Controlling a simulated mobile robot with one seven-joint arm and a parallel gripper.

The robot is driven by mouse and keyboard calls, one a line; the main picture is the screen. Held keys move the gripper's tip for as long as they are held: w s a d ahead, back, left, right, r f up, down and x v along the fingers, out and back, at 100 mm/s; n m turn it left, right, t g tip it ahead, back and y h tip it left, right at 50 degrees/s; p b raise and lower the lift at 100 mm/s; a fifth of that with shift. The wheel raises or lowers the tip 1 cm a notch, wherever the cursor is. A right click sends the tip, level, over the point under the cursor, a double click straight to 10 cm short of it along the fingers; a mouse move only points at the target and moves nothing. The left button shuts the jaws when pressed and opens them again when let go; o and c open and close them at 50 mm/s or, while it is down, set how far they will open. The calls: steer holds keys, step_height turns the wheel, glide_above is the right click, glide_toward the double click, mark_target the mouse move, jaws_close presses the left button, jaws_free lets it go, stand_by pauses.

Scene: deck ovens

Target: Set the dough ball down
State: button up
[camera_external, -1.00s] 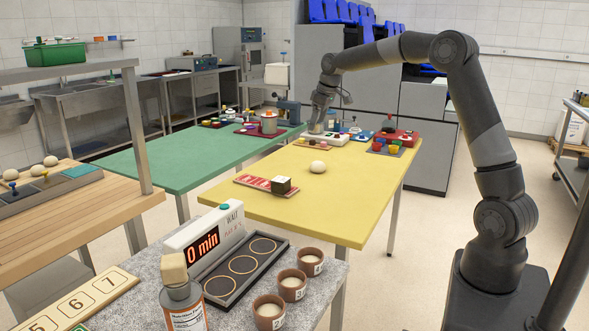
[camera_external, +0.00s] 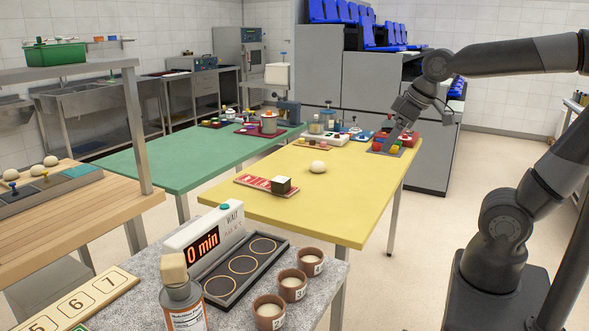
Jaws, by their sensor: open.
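A pale dough ball (camera_external: 318,167) rests alone on the yellow table (camera_external: 290,205), right of its middle. My gripper (camera_external: 394,134) is at the table's far right, above a dark tray (camera_external: 373,152) of small coloured pieces, well apart from that ball. Its jaws are open; no dough shows in them, though the fingertips are small and hard to make out. More dough balls (camera_external: 51,161) sit on the wooden bench at the left.
A red board with a dark, white-topped block (camera_external: 281,184) lies left of the ball. A white device (camera_external: 323,138) and several small items line the yellow table's far edge.

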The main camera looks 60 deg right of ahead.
steer(key=s+a+f, duration=0.1)
steer(key=s+f, duration=0.2)
steer(key=s, duration=0.2)
steer(key=shift+s+a+f+y, duration=0.2)
steer(key=shift+s+a+y, duration=0.1)
steer(key=shift+s, duration=0.1)
stand_by(0.9)
